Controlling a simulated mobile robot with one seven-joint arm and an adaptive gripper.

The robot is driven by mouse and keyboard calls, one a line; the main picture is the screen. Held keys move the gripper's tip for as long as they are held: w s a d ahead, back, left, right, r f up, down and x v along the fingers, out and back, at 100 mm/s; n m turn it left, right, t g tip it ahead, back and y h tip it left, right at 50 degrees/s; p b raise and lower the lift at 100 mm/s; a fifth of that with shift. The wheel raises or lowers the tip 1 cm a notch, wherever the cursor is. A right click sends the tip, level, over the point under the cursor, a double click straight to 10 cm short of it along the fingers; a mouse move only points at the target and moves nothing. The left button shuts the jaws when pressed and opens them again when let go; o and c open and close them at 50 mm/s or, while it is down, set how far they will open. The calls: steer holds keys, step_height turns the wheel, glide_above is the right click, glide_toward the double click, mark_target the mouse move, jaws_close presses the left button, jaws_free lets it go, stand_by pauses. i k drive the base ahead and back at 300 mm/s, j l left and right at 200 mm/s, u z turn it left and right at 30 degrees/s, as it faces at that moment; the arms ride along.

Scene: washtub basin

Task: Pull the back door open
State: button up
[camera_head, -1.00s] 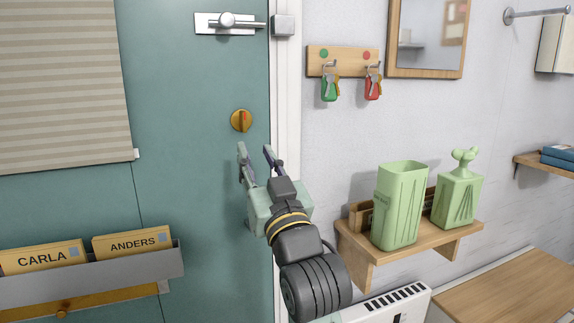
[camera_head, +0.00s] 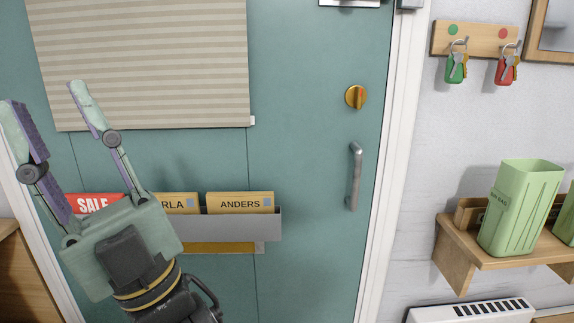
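The back door (camera_head: 310,145) is a teal panel, shut in its white frame (camera_head: 395,165). Its grey vertical pull handle (camera_head: 354,177) is near the right edge. A brass thumb-turn (camera_head: 356,97) with an orange-red mark sits above the handle. A metal bolt (camera_head: 350,3) is cut off at the top edge. My gripper (camera_head: 48,105) is at the far left, fingers spread wide and pointing up, with nothing between them. It is well left of the handle and not touching it.
A striped blind (camera_head: 140,60) hangs on the door. A grey mail holder (camera_head: 255,228) with labelled folders is below it. To the right are a key rack (camera_head: 475,38) with green and red keys, a wooden shelf (camera_head: 490,250) with green containers, and a white heater (camera_head: 472,312).

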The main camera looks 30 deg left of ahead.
mark_target(201, 96)
steer(key=u, duration=1.3)
